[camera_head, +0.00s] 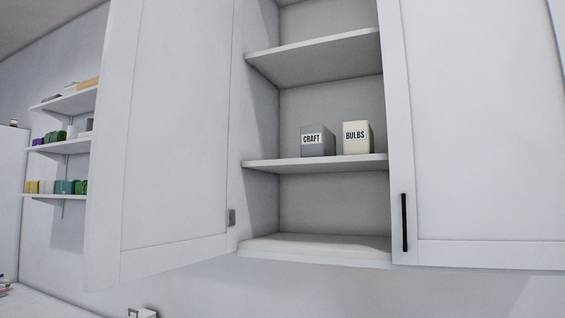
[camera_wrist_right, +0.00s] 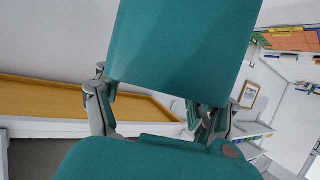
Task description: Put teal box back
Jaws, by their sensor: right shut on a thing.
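A teal box (camera_wrist_right: 185,42) fills the upper middle of the right wrist view. My right gripper (camera_wrist_right: 158,104) is shut on it, with a grey finger at each side of its lower end. The box is not in the head view, and no label shows on its visible face. In the head view an open white cabinet (camera_head: 262,120) has a grey CRAFT box (camera_head: 318,148) and a cream BULBS box (camera_head: 357,147) side by side on its middle shelf (camera_head: 300,164). My left gripper is in neither view.
The cabinet's left door (camera_head: 175,130) stands open; the right door (camera_head: 470,130) has a black handle. The bottom shelf (camera_head: 315,245) is bare, and there is room left of the CRAFT box. Wall shelves (camera_head: 60,148) at far left hold several small coloured items.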

